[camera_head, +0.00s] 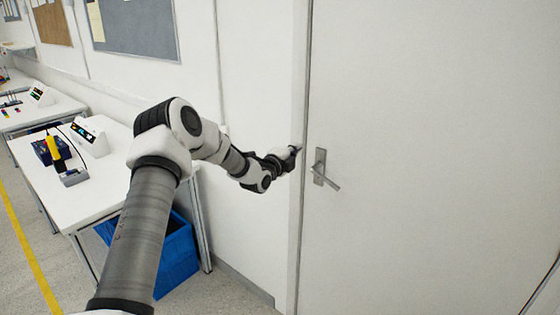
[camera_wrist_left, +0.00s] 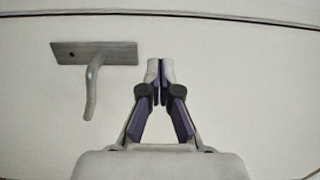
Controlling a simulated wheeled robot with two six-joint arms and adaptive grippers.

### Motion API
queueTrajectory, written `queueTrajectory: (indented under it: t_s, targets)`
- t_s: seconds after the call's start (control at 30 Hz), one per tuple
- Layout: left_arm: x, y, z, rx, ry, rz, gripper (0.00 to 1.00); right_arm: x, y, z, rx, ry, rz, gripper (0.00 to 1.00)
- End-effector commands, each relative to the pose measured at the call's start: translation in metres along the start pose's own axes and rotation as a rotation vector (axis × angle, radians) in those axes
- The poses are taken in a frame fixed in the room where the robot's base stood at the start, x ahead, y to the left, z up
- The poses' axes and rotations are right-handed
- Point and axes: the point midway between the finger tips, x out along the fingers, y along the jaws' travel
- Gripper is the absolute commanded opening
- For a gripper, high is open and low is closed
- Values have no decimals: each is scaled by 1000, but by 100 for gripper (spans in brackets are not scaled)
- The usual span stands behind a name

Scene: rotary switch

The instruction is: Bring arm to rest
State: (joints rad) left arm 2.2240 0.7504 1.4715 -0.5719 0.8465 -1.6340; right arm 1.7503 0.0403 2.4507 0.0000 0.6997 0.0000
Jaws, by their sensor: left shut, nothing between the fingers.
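My left arm reaches from the bottom left toward the door frame in the head view. My left gripper (camera_head: 297,149) is at its far end, small in the picture, just left of the door handle (camera_head: 321,172). In the left wrist view the left gripper (camera_wrist_left: 160,70) has its fingertips together with nothing between them. The handle's metal plate and lever (camera_wrist_left: 92,75) show to the left of the fingers there, apart from them. I cannot tell how far the fingertips are from the surface behind. No rotary switch can be made out. My right gripper is not in view.
A closed white door (camera_head: 430,130) fills the right side. A white table (camera_head: 60,185) with a yellow tool (camera_head: 56,150) and a white device (camera_head: 90,137) stands at the left. A blue crate (camera_head: 178,252) is under it. Grey floor with a yellow line lies at lower left.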

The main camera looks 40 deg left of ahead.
Motion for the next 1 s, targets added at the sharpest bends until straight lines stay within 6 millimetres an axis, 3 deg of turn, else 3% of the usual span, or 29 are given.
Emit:
queueTrajectory:
  t_s: [0.1,0.23,0.57,0.67,0.77,0.87,1.0]
  targets:
    - [-27,2,3,-8,-1,1,0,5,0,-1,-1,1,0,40]
    - [-48,2,5,-5,-1,1,0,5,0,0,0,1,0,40]
    - [-56,3,4,2,2,3,0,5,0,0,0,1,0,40]
    - [-57,12,4,4,2,18,0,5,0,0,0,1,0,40]
    - [-54,43,-20,60,48,84,0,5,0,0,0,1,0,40]
    - [-62,94,-76,124,146,198,0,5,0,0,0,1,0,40]
    - [-106,185,-157,140,269,426,0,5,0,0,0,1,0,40]
